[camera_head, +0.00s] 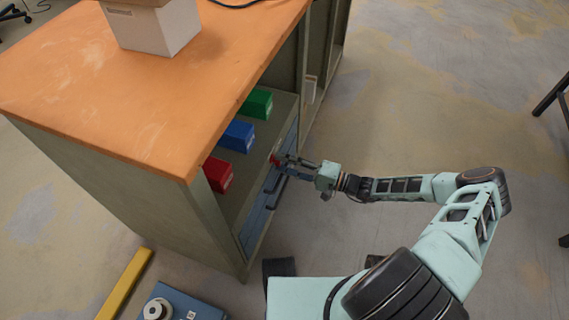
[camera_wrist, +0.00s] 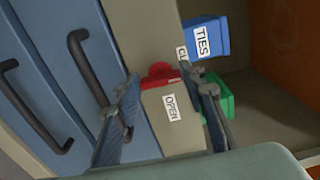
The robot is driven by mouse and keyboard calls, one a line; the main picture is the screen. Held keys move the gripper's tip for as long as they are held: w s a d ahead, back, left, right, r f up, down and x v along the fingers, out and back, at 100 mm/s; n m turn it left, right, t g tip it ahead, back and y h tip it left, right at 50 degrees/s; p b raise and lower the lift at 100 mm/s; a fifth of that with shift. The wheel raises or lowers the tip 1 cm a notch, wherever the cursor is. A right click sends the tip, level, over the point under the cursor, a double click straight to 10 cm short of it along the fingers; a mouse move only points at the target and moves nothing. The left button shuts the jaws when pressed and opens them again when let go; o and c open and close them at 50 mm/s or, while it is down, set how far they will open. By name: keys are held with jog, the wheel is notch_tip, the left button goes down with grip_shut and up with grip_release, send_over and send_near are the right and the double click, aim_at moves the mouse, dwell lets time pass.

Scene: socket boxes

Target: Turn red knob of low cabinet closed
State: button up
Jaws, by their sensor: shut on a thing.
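The red knob (camera_head: 273,158) is on the front edge of the low cabinet (camera_head: 224,222), below the orange worktop. In the wrist view the red knob (camera_wrist: 160,73) shows between the fingertips, beside an OPEN label (camera_wrist: 170,107) and a second label starting with CL, partly hidden by a finger. My gripper (camera_head: 280,160) reaches the cabinet front from the right and is shut on the red knob. In the wrist view my gripper (camera_wrist: 162,80) has one finger on each side of the knob. Which way the knob is turned is hard to tell.
Red (camera_head: 217,174), blue (camera_head: 238,135) and green (camera_head: 257,103) boxes stand on the open shelf. Blue drawers with dark handles (camera_wrist: 96,67) sit beside the knob. A white box (camera_head: 155,30) stands on the worktop (camera_head: 90,85). The floor at the right is largely clear.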

dwell(0.4)
jog(key=o, duration=1.2)
jog(key=shift+c, duration=0.2)
jog(key=shift+d, duration=0.1)
jog(key=v, duration=1.2)
